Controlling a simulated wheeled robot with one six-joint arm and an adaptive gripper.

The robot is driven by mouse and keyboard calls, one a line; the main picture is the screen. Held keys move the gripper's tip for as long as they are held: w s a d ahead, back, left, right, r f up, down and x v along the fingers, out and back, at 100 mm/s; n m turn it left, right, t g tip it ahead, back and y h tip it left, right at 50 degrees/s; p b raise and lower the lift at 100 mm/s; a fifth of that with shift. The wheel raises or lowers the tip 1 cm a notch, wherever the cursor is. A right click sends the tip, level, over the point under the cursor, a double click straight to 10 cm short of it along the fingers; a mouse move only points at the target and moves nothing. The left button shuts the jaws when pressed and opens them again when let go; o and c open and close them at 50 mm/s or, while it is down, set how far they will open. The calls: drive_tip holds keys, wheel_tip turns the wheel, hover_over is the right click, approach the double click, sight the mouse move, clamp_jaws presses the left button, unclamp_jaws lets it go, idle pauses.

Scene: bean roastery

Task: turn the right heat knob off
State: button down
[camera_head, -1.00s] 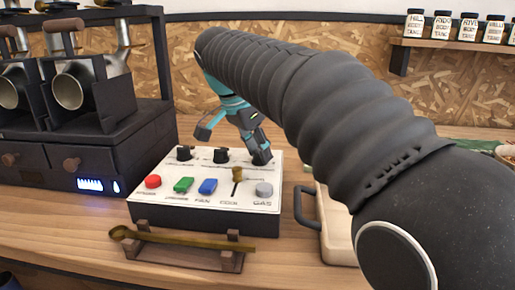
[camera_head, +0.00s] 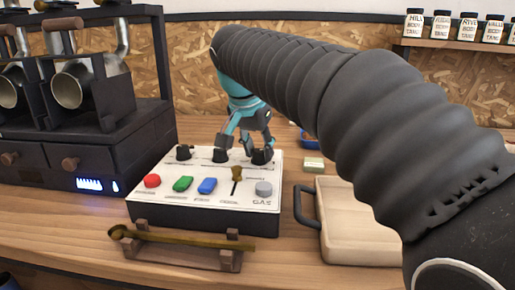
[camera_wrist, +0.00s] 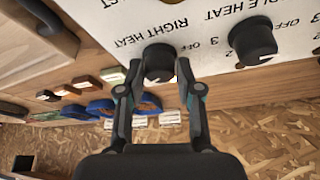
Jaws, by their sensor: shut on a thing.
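The control box (camera_head: 150,208) has a white top with a row of black knobs along its back edge. The right heat knob (camera_head: 260,157) is the rightmost one. In the wrist view, the right heat knob (camera_wrist: 158,62) sits beside its "RIGHT HEAT" label. My gripper (camera_head: 246,148) reaches down over the back right of the box. In the wrist view, my gripper (camera_wrist: 159,86) has one finger on each side of this knob and is shut on it. The knob's pointer is mostly hidden. The middle heat knob (camera_wrist: 252,42) stands beside it, untouched.
Red (camera_head: 152,181), green (camera_head: 183,184) and blue (camera_head: 207,186) buttons, a brass lever (camera_head: 237,173) and a grey gas knob (camera_head: 264,188) lie in front. A brass scoop (camera_head: 180,238) rests on a wooden stand. A handled tray (camera_head: 345,245) is to the right, the roaster (camera_head: 60,125) to the left.

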drive_tip(key=n, duration=0.2)
drive_tip(key=n+y, duration=0.1)
drive_tip(key=n, duration=0.1)
drive_tip(key=shift+d+n+y, duration=0.15)
drive_tip(key=shift+n+y, duration=0.15)
drive_tip(key=n+y, duration=0.1)
drive_tip(key=n, duration=0.3)
drive_tip(key=shift+d+n+y, duration=0.1)
drive_tip(key=shift+n+y, duration=0.2)
drive_tip(key=shift+y, duration=0.1)
drive_tip(key=n+y, duration=0.1)
drive_tip(key=n, duration=0.2)
drive_tip(key=shift+n, duration=0.3)
drive_tip(key=n, duration=0.2)
drive_tip(key=n+g+y, duration=0.1)
drive_tip(key=n, duration=0.1)
drive_tip(key=shift+w+d+f+n+g, duration=0.1)
drive_tip(key=shift+w+n+g, duration=0.05)
drive_tip(key=shift+n+g, duration=0.15)
drive_tip(key=n+g, duration=0.1)
drive_tip(key=n, duration=0.2)
drive_tip(key=n+g+y, duration=0.1)
drive_tip(key=n, duration=0.2)
drive_tip(key=shift+w, duration=0.1)
drive_tip(key=n+g, duration=0.1)
drive_tip(key=n, duration=0.2)
drive_tip(key=shift+w+n+g, duration=0.1)
drive_tip(key=shift+n+g, duration=0.9)
drive_tip(key=shift+n, duration=1.1)
